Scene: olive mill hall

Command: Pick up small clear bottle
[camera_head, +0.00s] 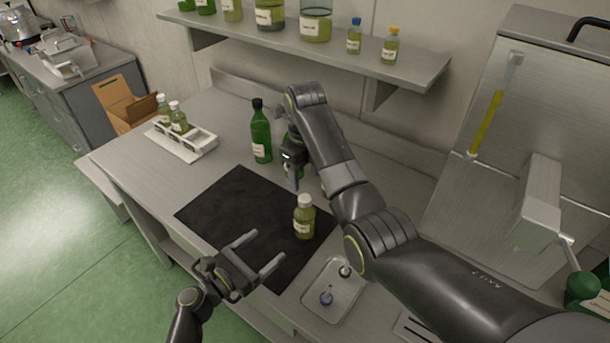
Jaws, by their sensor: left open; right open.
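A small clear bottle (304,218) with a white cap, a pale label and olive-green liquid stands upright on the right part of a black mat (225,215). My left gripper (265,249) is open and empty over the front of the mat, its fingers pointing towards the right, with the bottle beyond them and apart. My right gripper (295,181) is behind the bottle with fingers pointing down. It is open; its far finger is hard to make out. A green object, partly hidden, shows behind it. Two similar small bottles (179,121) stand in a white rack (195,151) at the left.
A dark green bottle (260,132) stands left of my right gripper. A metal tray (335,289) with small items lies right of the mat. A shelf (330,45) with bottles and jars hangs above. A cardboard box (124,104) stands at the back left. The mat's left part is clear.

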